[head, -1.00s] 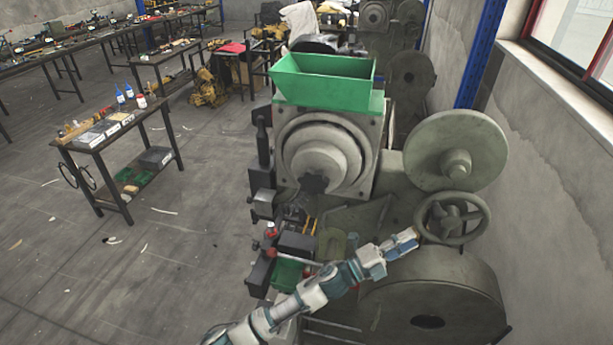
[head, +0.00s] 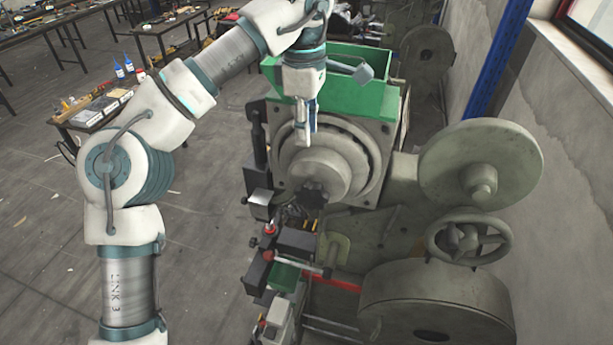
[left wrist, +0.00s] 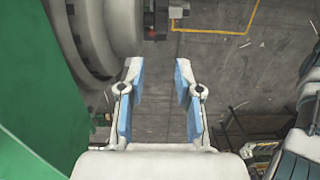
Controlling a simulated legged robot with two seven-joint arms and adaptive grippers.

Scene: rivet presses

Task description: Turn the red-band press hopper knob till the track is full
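The press has a green hopper (head: 350,98) on top and a big round grey housing (head: 325,160) in front. A dark star-shaped knob (head: 315,194) sits at the front of the housing. My left gripper (head: 306,133) points down in front of the hopper and the top of the housing, above the knob and apart from it. In the left wrist view its two blue-padded fingers (left wrist: 158,78) are spread, with nothing between them. The hopper's green wall (left wrist: 30,150) and the grey housing (left wrist: 95,35) show at the left. The track's filling cannot be made out. My right gripper cannot be identified.
A grey disc (head: 480,165) and a handwheel (head: 468,241) stand at the press's right. A red bar (head: 332,283) crosses low in front. A bench with bottles (head: 88,115) is at the left, partly behind my arm. Open floor lies left of the press.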

